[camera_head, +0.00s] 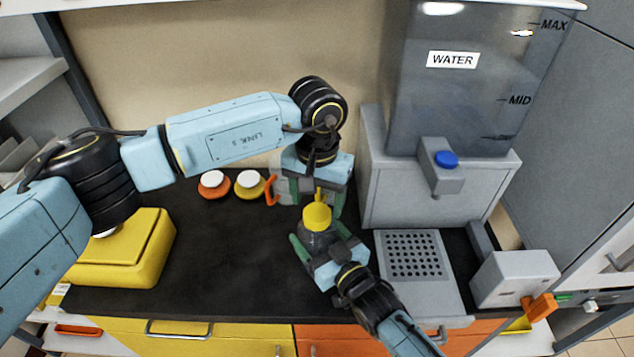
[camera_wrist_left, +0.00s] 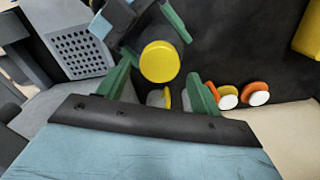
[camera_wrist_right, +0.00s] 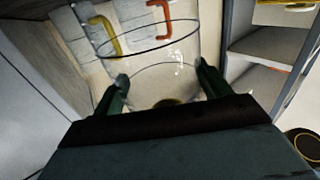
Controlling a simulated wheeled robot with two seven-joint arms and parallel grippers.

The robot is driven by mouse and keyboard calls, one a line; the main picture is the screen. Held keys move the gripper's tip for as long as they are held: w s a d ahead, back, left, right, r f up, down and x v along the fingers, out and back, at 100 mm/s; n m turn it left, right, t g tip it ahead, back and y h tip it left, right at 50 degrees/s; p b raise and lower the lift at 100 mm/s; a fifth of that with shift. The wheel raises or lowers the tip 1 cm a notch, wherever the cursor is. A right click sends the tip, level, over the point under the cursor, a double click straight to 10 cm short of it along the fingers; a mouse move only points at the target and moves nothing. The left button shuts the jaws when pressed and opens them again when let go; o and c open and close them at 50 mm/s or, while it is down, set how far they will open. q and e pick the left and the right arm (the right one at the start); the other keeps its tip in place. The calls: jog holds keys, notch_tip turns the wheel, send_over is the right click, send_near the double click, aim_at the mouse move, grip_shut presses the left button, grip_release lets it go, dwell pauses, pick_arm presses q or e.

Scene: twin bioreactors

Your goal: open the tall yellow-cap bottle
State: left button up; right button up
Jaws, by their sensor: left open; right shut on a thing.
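The tall bottle (camera_head: 313,238) with a yellow cap (camera_head: 316,217) stands out over the dark worktop, its cap on top. My right gripper (camera_head: 319,251) is shut on its body from the front; the right wrist view shows the clear bottle wall (camera_wrist_right: 160,75) between the fingers. My left gripper (camera_head: 315,192) is open, above and just behind the cap. In the left wrist view the yellow cap (camera_wrist_left: 160,62) lies ahead of the open fingers, between their lines and apart from them. The bottle's lower part is hidden by my right gripper.
A container with an orange handle (camera_head: 271,190) stands behind, partly hidden by my left gripper. Orange (camera_head: 213,185) and yellow (camera_head: 249,185) white-topped items stand to its left. The water tank (camera_head: 445,95) and perforated tray (camera_head: 414,258) are at right, a yellow box (camera_head: 125,250) at left.

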aim_at(317, 212)
pick_arm(q)
jog(key=shift+f, duration=1.7)
